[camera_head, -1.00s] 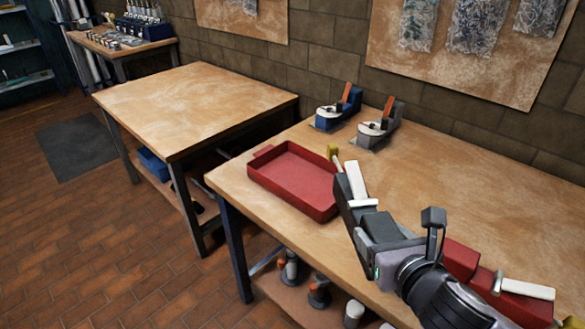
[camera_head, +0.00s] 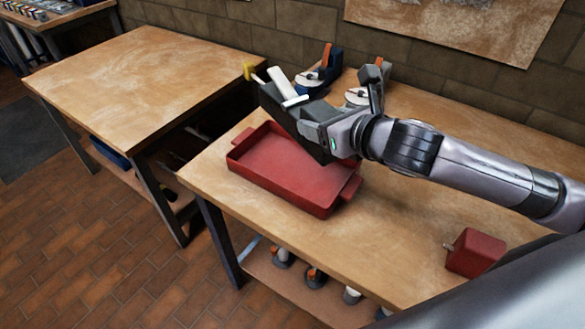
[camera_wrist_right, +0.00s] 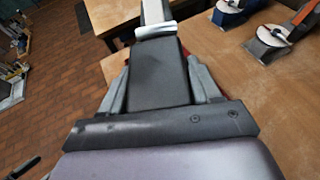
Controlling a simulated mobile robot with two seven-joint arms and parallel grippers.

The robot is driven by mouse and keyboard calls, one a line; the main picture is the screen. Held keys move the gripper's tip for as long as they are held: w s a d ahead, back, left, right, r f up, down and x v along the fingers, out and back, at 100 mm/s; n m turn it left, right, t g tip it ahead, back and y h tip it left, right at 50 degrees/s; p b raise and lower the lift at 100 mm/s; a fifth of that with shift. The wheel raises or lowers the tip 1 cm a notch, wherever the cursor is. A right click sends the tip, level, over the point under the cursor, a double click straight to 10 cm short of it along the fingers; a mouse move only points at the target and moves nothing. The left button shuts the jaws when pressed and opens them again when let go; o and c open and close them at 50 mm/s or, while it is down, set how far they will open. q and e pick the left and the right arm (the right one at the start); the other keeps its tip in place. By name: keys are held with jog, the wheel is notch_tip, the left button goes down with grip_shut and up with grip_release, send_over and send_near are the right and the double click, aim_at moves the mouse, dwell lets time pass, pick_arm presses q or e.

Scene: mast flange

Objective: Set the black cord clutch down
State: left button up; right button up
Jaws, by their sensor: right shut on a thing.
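The black cord clutch (camera_head: 272,103) is a long dark body with a white lever, a white cross piece and a yellow tip at its far end. In the right wrist view, the black clutch (camera_wrist_right: 158,82) fills the space between the fingers. My right gripper (camera_head: 310,122) is shut on its near end, above the back part of the red tray. The clutch looks raised off the bench, tilted, with its far end pointing left and up. Its underside is hidden. My left gripper is not in view.
The red tray (camera_head: 272,188) looks empty on the wooden bench (camera_head: 400,215). A blue device (camera_head: 335,62) and a grey one (camera_head: 358,97), partly hidden, stand at the back. A red block (camera_head: 476,252) sits at right. A second table (camera_head: 140,85) is at left.

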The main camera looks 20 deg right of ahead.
notch_tip(320, 180, up, 4)
jog(key=w+d, duration=0.2)
jog(key=w, duration=0.1)
send_over(322, 192)
jog(key=shift+y, duration=0.3)
notch_tip(322, 192, down, 20)
jog(key=shift+w+a, duration=0.1)
jog(key=shift+w, duration=0.05)
jog(key=shift+f, duration=0.15)
jog(key=o, duration=1.3)
jog(key=shift+o, duration=0.2)
jog(key=v, duration=1.2)
jog(key=shift+b, duration=0.3)
